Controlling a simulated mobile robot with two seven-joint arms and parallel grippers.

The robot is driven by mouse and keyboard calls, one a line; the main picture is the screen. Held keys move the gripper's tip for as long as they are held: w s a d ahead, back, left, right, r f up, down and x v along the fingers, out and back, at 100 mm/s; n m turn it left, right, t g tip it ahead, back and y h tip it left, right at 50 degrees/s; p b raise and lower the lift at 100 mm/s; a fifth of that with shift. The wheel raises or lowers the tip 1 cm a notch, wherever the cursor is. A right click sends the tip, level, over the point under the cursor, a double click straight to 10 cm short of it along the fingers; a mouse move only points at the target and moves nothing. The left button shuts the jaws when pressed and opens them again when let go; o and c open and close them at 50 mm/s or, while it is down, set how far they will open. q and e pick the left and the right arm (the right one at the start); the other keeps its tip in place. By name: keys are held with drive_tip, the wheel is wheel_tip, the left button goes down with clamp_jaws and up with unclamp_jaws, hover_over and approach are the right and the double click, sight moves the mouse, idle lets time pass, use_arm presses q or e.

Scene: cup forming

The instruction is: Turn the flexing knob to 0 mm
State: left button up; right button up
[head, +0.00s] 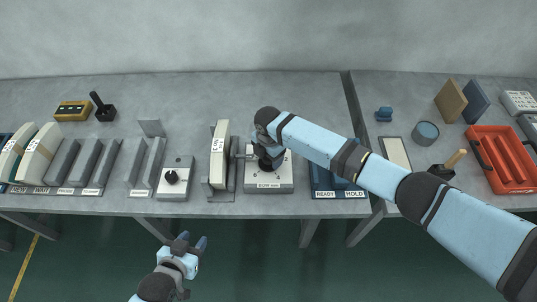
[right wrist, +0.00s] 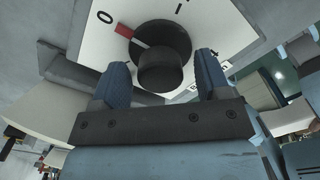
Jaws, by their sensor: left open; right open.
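The flexing knob (right wrist: 163,62) is a black round dial with a red-and-white pointer on a white plate. In the right wrist view the pointer is aimed at the "0" mark at the upper left; other marks lie to the right. My right gripper (right wrist: 160,85) is open, with one blue finger on each side of the knob's near part; I cannot tell whether they touch it. In the head view my right arm hides most of the knob, above a grey box (head: 269,187) on the bench. My left gripper (head: 188,243) is open and empty in front of the bench.
A white upright block (head: 219,155) stands in a holder just left of the knob's box. A smaller box with a black knob (head: 172,177) is further left. A blue tray marked READY and HOLD (head: 322,181) lies to the right, beneath my right arm.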

wheel_tip(320, 180, up, 14)
drive_tip(key=b, duration=0.1)
idle(0.4)
drive_tip(key=shift+f, duration=0.1)
